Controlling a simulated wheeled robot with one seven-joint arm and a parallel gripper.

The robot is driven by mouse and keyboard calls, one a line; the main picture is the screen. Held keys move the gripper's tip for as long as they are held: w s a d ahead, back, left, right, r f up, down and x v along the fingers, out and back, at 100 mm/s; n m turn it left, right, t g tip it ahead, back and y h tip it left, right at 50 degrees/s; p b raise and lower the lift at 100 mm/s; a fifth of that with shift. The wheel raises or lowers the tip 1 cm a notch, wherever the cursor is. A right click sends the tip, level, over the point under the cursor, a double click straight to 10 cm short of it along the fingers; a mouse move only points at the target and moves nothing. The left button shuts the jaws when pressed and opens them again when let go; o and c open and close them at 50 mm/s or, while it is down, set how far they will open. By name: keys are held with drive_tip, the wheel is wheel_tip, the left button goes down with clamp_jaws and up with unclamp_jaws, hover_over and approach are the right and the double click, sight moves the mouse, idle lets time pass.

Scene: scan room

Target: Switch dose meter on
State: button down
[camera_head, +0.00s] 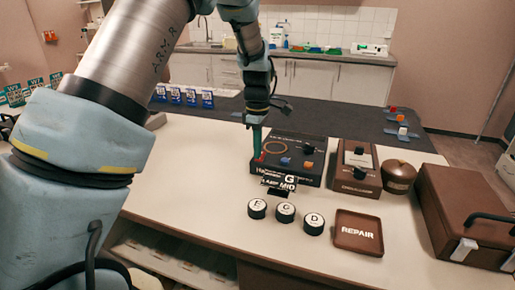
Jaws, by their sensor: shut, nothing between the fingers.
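A black box (313,150) with an orange ring mark, a blue knob, an orange knob and a black knob stands on the white table. My gripper (258,157) is shut and points down at the left end of the black box's top. A small red part shows by the fingertips. I cannot tell whether they touch it.
A sign marked "G MID" (279,182) and three round lettered pieces (285,212) stand in front of the black box. A brown "REPAIR" tray (358,233), a brown dome (398,176) and a brown case (468,217) are to the right. The table's front left is clear.

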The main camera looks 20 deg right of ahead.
drive_tip(key=shift+s+f, duration=0.1)
drive_tip(key=shift+f, duration=0.25)
drive_tip(key=shift+w+d+r+p, duration=0.2)
drive_tip(key=shift+w+p, duration=0.1)
drive_tip(key=shift+p, duration=0.2)
drive_tip(key=shift+w+d+f, duration=0.1)
drive_tip(key=shift+w+d, duration=0.15)
